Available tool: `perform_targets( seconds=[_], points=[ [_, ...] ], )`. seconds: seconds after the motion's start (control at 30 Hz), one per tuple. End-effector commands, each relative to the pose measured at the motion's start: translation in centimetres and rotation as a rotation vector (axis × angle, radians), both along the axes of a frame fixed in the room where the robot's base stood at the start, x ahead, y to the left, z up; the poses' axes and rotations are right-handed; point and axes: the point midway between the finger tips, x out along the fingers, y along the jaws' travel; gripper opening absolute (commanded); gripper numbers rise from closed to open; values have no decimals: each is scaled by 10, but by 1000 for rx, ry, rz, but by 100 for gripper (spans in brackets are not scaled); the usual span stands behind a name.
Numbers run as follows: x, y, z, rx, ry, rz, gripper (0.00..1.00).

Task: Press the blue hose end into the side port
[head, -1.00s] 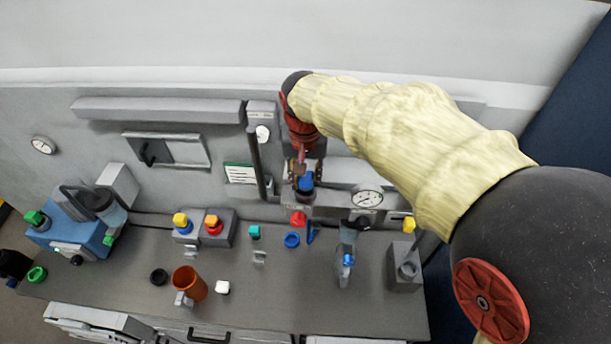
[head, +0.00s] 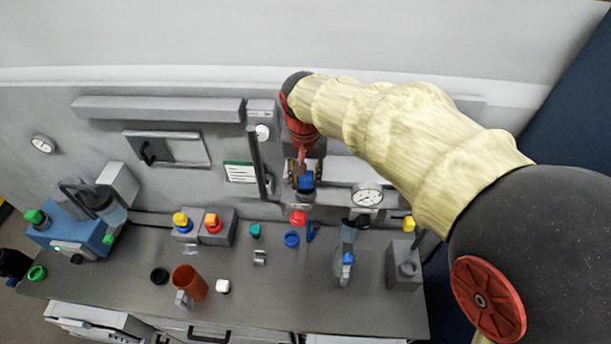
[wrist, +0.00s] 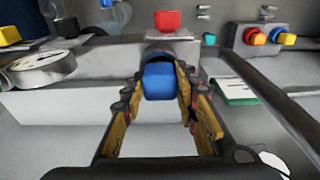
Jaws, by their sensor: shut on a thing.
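The blue hose end (head: 306,182) sits between the fingers of my gripper (head: 304,174) at the machine's back wall. In the wrist view the blue hose end (wrist: 158,82) is between the two fingertips of my gripper (wrist: 157,88), which are shut on it. A dark round opening (wrist: 158,54), which looks like the side port, lies directly beyond the blue end and lines up with it. The dark rim also shows just below the blue end in the head view (head: 305,194). I cannot tell how far the blue end is inside the port.
A red button (head: 298,217) and a blue ring (head: 291,239) are below my gripper. A dial gauge (head: 367,196) is to the right, a dark upright post (head: 258,165) to the left. An orange cup (head: 190,283) stands on the grey bench (head: 130,270).

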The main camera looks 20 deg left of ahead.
Motion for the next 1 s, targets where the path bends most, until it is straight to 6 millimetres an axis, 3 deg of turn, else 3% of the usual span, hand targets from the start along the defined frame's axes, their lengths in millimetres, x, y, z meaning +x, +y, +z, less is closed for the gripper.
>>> perform_targets(
  seconds=[0.47, 0.5, 0.83, 1.0],
  points=[
    [0, 0, -3, -2, 3, 0, 2],
    [0, 0, -3, -2, 3, 0, 31],
    [0, 0, -2, 0, 1, 0, 50],
    [0, 0, -2, 0, 1, 0, 51]
  ],
)
